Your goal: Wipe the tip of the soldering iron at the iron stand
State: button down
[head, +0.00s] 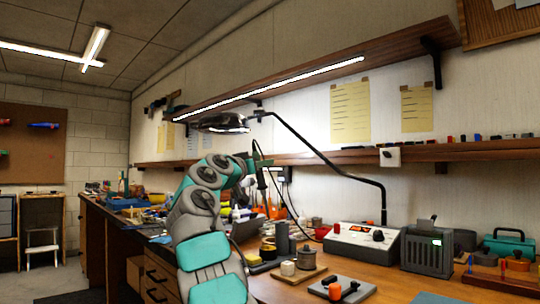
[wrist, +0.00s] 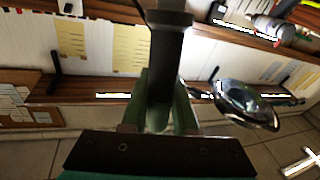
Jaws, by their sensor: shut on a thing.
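My gripper (head: 257,166) is raised well above the bench, under the lamp. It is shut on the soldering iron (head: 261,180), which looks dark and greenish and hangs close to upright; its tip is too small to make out. In the wrist view the iron's dark handle (wrist: 168,50) stands between my green fingers (wrist: 160,108). The iron stand is not clear to me: dark cylinders (head: 282,238) and a yellow block like a sponge (head: 252,260) stand on the bench below my gripper, partly behind my arm.
A soldering station (head: 355,240) and a grey box (head: 427,252) stand to the right. A wooden board (head: 285,273) with small pots is in front. A desk lamp (head: 222,123) and its bent arm (head: 335,165) reach over near my gripper. A shelf (head: 330,78) runs above.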

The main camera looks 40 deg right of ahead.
aim_at(261, 183)
jog(key=shift+a+f+b, duration=0.15)
jog(key=shift+f+b, duration=1.15)
jog(key=shift+f, duration=0.15)
jog(key=shift+a+f+b, duration=0.15)
jog(key=shift+f+b, duration=1.1)
jog(key=shift+f, duration=0.15)
jog(key=shift+f+b, duration=1.1)
jog(key=shift+b, duration=0.15)
dwell(0.9)
dwell(0.8)
notch_tip(261, 183, up, 6)
jog(key=p, duration=0.6)
jog(key=shift+r, duration=0.1)
dwell(0.5)
